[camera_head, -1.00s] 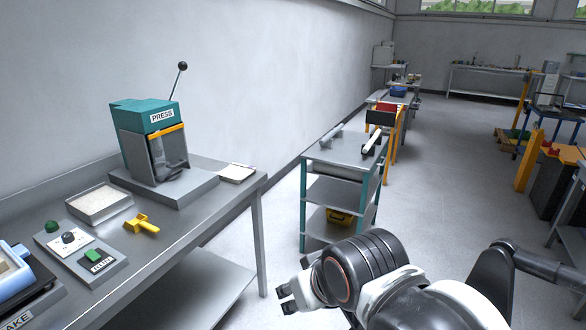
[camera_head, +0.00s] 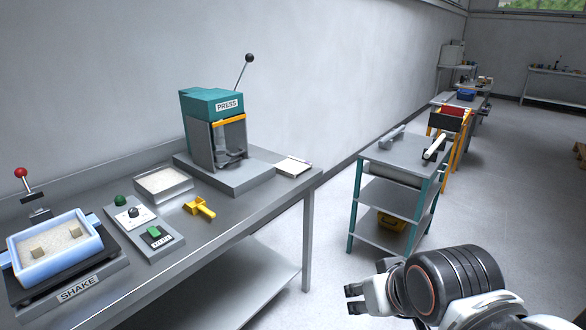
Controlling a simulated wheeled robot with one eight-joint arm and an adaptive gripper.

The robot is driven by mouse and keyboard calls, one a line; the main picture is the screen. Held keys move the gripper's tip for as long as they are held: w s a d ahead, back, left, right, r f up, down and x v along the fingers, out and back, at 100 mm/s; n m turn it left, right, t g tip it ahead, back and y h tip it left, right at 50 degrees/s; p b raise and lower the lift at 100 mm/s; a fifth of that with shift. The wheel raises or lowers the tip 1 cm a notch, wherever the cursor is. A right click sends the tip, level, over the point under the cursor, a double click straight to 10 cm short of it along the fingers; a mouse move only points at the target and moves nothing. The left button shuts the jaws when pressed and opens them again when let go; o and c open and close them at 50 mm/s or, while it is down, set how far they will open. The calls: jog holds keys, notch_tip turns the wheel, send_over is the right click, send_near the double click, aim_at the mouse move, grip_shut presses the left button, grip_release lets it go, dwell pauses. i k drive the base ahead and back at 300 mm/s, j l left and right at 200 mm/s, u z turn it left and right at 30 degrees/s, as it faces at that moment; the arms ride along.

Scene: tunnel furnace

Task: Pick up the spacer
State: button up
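No part is marked as the spacer, and I cannot tell for sure which one it is. A yellow piece with a short handle (camera_head: 199,207) lies on the grey workbench (camera_head: 236,218), in front of the press (camera_head: 214,125). Two small tan blocks (camera_head: 75,231) (camera_head: 37,253) sit on pale grains in the blue tray (camera_head: 62,266) of the shaker at the left. My gripper (camera_head: 367,281) is at the lower right, over the floor, well away from the bench items. Its fingers look spread apart, with nothing between them.
A box of white grains (camera_head: 163,184), a control panel with knob and buttons (camera_head: 142,224) and a flat pale pad (camera_head: 293,167) are on the bench. A shelved trolley (camera_head: 398,151) stands behind my gripper, holding metal parts on top. Floor is open at the right.

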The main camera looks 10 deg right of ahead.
aim_at(37, 251)
jog(key=u, duration=1.65)
jog(key=i+j+z, duration=0.1)
jog(key=i+j, duration=0.25)
jog(key=i, duration=0.15)
